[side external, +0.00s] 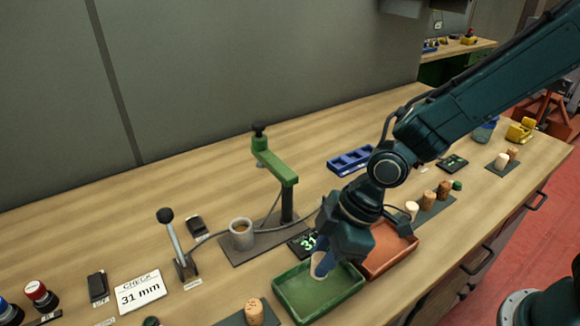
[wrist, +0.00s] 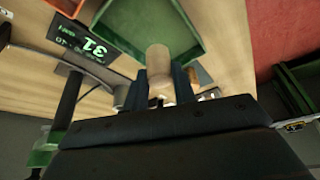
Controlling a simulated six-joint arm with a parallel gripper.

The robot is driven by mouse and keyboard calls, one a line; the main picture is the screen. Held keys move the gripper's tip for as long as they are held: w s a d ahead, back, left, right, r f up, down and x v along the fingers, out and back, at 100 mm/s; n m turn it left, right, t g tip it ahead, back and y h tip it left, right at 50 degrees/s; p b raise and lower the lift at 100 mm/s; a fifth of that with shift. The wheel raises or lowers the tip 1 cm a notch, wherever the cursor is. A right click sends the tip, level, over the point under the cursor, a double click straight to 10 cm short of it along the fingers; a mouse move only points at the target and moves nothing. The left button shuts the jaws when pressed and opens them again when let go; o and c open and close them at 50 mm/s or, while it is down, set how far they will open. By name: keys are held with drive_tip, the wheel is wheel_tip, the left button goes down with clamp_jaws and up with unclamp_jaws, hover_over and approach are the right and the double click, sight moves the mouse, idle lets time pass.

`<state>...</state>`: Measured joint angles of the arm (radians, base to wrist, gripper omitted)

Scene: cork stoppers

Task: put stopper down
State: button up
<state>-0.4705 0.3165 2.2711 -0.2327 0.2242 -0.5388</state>
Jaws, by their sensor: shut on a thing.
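A pale cork stopper (side external: 317,264) is held in my gripper (side external: 328,262), tilted, at the back edge of the green tray (side external: 283,303) in the side view. My gripper is shut on the stopper. Whether the stopper touches the tray cannot be told. The orange tray (side external: 405,245) sits just right of the green one, partly hidden by my gripper.
A green press (side external: 275,165) and a cup (side external: 241,233) stand behind. A display (side external: 303,242) reads about 31. A card (side external: 139,292) reads "CHECK 31 mm". Other corks (side external: 254,312) (side external: 429,197) stand on mats to the left and right.

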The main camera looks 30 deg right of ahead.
drive_tip(key=shift+f, duration=0.35)
drive_tip(key=shift+f, duration=0.1)
drive_tip(key=shift+f, duration=1.8)
drive_tip(key=shift+f, duration=0.15)
drive_tip(key=o, duration=0.9)
drive_tip(key=shift+v, duration=6.2)
